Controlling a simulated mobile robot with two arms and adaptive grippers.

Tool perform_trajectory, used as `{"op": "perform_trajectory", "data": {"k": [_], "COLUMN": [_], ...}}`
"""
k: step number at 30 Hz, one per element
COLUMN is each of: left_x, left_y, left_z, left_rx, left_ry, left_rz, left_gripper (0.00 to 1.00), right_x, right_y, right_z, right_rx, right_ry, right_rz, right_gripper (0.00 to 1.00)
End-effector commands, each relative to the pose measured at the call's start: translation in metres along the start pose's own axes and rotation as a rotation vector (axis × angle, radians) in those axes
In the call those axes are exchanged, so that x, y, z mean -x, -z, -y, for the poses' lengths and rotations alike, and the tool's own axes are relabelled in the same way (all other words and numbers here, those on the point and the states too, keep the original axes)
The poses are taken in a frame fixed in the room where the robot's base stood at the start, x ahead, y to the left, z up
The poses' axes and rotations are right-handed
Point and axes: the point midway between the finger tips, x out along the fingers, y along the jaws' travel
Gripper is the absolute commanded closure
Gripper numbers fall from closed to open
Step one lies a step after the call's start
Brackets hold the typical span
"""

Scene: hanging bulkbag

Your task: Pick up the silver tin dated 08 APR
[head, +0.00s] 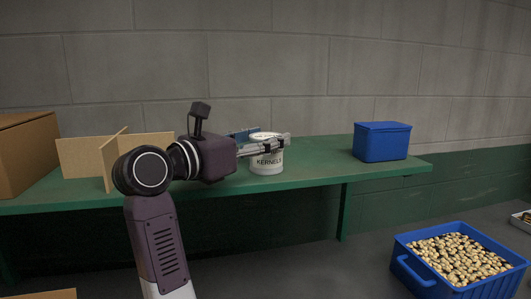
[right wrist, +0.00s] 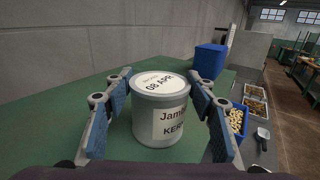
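The silver tin (head: 267,162) stands upright on the green shelf, its front label reading "KERNELS". In the right wrist view the tin (right wrist: 158,115) shows a white lid marked "08 APR". My right gripper (head: 272,136) reaches in from the left at the tin's upper part. In the right wrist view its two blue-padded fingers (right wrist: 160,88) are spread on either side of the tin. I cannot tell whether either pad touches it. In the head view the fingers hide part of the tin's top. My left gripper is not in view.
The green shelf (head: 320,174) runs along a block wall. A blue box (head: 382,142) stands to the right on it. Cardboard dividers (head: 88,157) and a brown box (head: 25,150) are at the left. A blue crate (head: 408,279) of pale pieces sits lower right.

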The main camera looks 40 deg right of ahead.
Motion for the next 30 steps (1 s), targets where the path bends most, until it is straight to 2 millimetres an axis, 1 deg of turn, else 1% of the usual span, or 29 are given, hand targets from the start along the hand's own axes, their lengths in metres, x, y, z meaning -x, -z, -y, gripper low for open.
{"op": "perform_trajectory", "data": {"k": [1, 7, 15, 19, 23, 26, 29, 30], "left_x": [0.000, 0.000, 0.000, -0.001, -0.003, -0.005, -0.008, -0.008], "left_y": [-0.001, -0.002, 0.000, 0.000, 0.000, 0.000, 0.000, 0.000], "left_z": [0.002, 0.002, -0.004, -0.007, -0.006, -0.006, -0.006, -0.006], "left_rx": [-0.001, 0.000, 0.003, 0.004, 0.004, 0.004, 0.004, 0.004], "left_ry": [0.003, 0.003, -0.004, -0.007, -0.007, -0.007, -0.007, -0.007], "left_rz": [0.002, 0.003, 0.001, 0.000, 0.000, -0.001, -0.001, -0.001], "left_gripper": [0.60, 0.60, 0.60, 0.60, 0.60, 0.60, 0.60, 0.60], "right_x": [0.000, -0.001, -0.001, -0.001, 0.000, 0.000, 0.000, 0.000], "right_y": [0.000, 0.001, 0.001, -0.005, -0.019, -0.036, -0.059, -0.070], "right_z": [0.000, 0.000, 0.000, 0.000, 0.000, 0.000, 0.001, 0.000], "right_rx": [0.000, 0.001, 0.001, 0.000, -0.004, -0.004, -0.006, -0.007], "right_ry": [0.001, 0.001, 0.001, 0.001, 0.001, 0.000, -0.001, -0.001], "right_rz": [0.000, -0.002, -0.004, -0.004, -0.002, -0.001, -0.001, 0.000], "right_gripper": [0.57, 0.79, 0.80, 0.80, 0.80, 0.80, 0.80, 0.80]}}
